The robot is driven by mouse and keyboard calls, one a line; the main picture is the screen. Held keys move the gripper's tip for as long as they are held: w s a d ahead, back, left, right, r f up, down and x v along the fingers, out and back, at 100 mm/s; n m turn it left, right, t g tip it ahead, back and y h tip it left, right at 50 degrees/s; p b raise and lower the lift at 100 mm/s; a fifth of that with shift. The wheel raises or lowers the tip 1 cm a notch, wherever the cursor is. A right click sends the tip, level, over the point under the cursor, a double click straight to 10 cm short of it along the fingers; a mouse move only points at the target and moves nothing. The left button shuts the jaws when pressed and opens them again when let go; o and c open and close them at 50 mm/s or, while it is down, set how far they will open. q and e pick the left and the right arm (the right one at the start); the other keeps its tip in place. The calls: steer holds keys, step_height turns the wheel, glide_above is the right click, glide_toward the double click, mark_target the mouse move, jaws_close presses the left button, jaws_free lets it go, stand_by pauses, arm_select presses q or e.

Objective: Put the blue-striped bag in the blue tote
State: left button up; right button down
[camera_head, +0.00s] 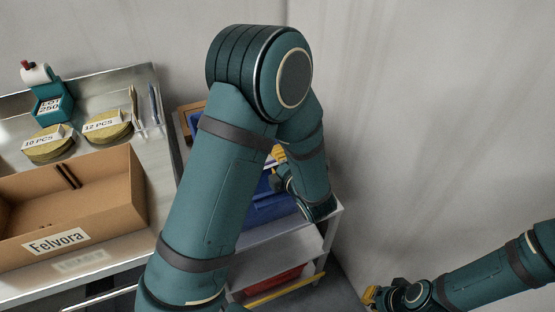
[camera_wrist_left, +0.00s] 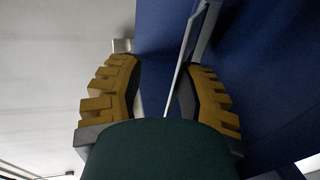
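The blue tote (camera_head: 268,208) stands on a grey shelf unit behind my left arm, which hides much of it. My left gripper (camera_head: 276,170) is at the tote, partly hidden by my own wrist. In the left wrist view, its two yellow-padded fingers (camera_wrist_left: 162,95) are apart with no bag between them. A blue wall of the tote (camera_wrist_left: 275,75) fills the right side, and a thin pale edge runs between the fingers. I cannot make out the blue-striped bag in either view. My right gripper (camera_head: 372,296) is low at the right; its opening is unclear.
At left, a metal table holds an open cardboard box (camera_head: 110,190) labelled Felvora, two labelled round stacks (camera_head: 108,134) and a teal lot holder (camera_head: 52,104). A red bin (camera_head: 268,280) sits on the lower shelf. Pale curtain walls stand behind.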

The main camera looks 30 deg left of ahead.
arm_select(q)
steer(key=shift+r, duration=0.1)
steer(key=shift+r, duration=0.25)
steer(key=r+p+v, duration=0.1)
steer(key=p+v, duration=0.2)
steer(key=v, duration=0.9)
steer(key=s+a+f+n+g+h, duration=0.2)
steer(key=s+a+f+n+g, duration=0.1)
steer(key=s+f+n+g, duration=0.6)
steer(key=s+d+f+n+g+h, duration=0.5)
steer(key=s+f+n+h, duration=0.3)
steer(key=n, duration=0.3)
steer(key=w+d+f+n+t+h, duration=0.25)
steer(key=d+n+h, duration=0.35)
steer(key=n, duration=0.9)
steer(key=w+n+t, duration=0.1)
steer(key=n, duration=0.2)
steer(key=w+a+f+n+t, duration=0.1)
steer(key=w+n, duration=0.1)
steer(key=n, duration=0.1)
steer(key=w+a+f+n+t, duration=0.1)
steer(key=w+n, duration=0.1)
steer(key=n, duration=0.2)
steer(key=shift+t, duration=0.35)
